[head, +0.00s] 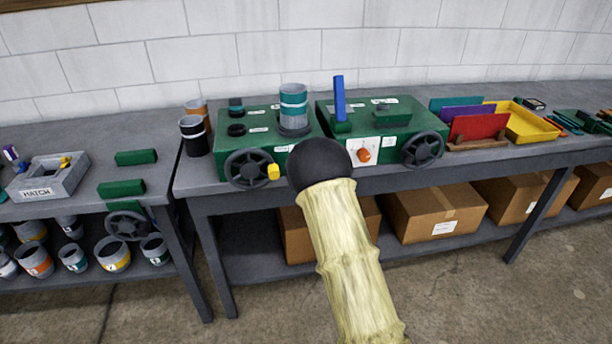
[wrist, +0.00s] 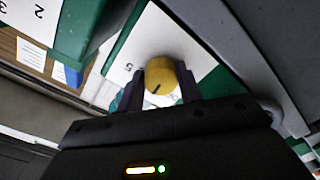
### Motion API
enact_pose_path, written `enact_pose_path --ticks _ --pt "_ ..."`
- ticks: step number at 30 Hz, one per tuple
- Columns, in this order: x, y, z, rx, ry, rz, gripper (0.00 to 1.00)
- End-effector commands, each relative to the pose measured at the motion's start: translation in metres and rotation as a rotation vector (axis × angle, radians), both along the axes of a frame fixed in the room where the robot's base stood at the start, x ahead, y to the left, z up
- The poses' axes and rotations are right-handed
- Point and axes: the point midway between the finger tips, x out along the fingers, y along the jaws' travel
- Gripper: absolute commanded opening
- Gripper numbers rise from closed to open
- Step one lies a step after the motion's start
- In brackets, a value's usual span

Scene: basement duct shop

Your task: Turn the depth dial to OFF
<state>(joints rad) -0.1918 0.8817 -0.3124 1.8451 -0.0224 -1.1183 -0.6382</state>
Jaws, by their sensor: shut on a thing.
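In the wrist view, a round yellow dial (wrist: 163,73) sits on a white plate (wrist: 136,50) fixed to a green surface. A short dark pointer line shows on its face, and a "5" is printed on the plate near it. No OFF mark can be read. My gripper (wrist: 165,88) has its two dark fingers on either side of the dial and is shut on it. In the head view, my dark wrist ball and pale arm hide the gripper and the held dial, in front of the green machines on the bench.
The left green machine (head: 265,128) has a black handwheel (head: 246,180) with a small yellow part beside it. The right green machine (head: 358,118) has an orange knob (head: 365,155), a blue lever (head: 340,98) and another handwheel (head: 424,149). Cardboard boxes (head: 430,217) stand below the bench.

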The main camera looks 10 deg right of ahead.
Motion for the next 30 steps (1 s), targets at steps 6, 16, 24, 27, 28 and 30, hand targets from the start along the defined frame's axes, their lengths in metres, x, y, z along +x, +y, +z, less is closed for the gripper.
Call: enact_pose_path --ticks 6,16,24,27,28,30 --pt "0.0004 0.0084 -0.0015 -0.206 -0.009 0.012 0.13" --pt "0.0 0.0126 -0.0022 -0.519 -0.007 0.017 0.13" --pt "0.0002 0.0114 -0.0019 -0.755 -0.007 0.017 0.13" --pt "0.0003 0.0114 -0.0015 -0.825 -0.007 0.017 0.13" --pt "0.0004 0.0119 -0.0014 -0.842 -0.008 0.017 0.13" --pt "0.0005 0.0108 -0.0013 -0.879 -0.007 0.016 0.13"
